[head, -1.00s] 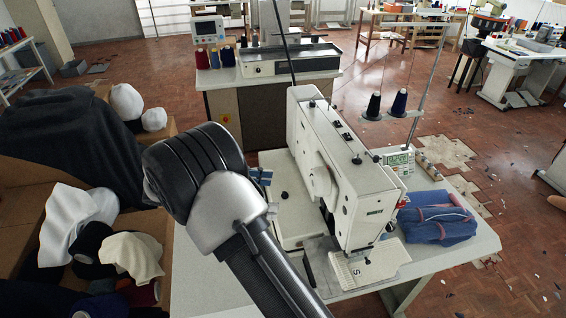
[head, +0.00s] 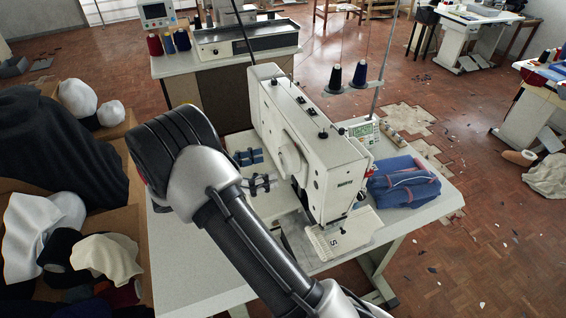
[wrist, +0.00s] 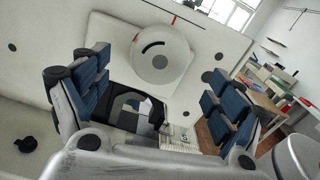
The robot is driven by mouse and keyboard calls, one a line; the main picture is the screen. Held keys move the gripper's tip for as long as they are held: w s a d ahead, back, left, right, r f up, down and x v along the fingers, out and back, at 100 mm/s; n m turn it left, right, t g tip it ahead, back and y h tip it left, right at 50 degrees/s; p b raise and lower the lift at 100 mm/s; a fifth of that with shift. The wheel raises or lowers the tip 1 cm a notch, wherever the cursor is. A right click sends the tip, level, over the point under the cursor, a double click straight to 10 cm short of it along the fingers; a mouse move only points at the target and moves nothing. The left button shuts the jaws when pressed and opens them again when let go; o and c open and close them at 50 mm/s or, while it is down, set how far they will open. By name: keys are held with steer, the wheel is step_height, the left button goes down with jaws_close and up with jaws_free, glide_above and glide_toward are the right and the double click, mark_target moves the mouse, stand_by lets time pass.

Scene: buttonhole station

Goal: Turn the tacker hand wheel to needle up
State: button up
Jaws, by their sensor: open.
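The white tacker (head: 318,150) stands on its table. Its round white hand wheel (head: 291,163) is on the side facing my arm. In the wrist view the hand wheel (wrist: 160,62) is a pale disc with a dark curved slot near its middle. A short red mark (wrist: 174,19) is on the casing above it. My gripper (head: 255,170) is open beside the wheel, apart from it. In the wrist view the blue-padded fingers of my gripper (wrist: 155,100) are wide apart, with the wheel ahead between and above them. Nothing is between the pads.
A folded blue denim bundle (head: 402,185) lies right of the tacker. Two dark thread cones (head: 348,76) stand behind it. Boxes of cloth, with a white bundle (head: 40,225), are at the left. A second machine (head: 245,40) is at the back.

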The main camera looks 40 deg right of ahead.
mark_target(282, 162)
steer(key=x, duration=0.5)
steer(key=shift+d+b, duration=0.3)
steer(key=shift+c, duration=0.3)
steer(key=c, duration=1)
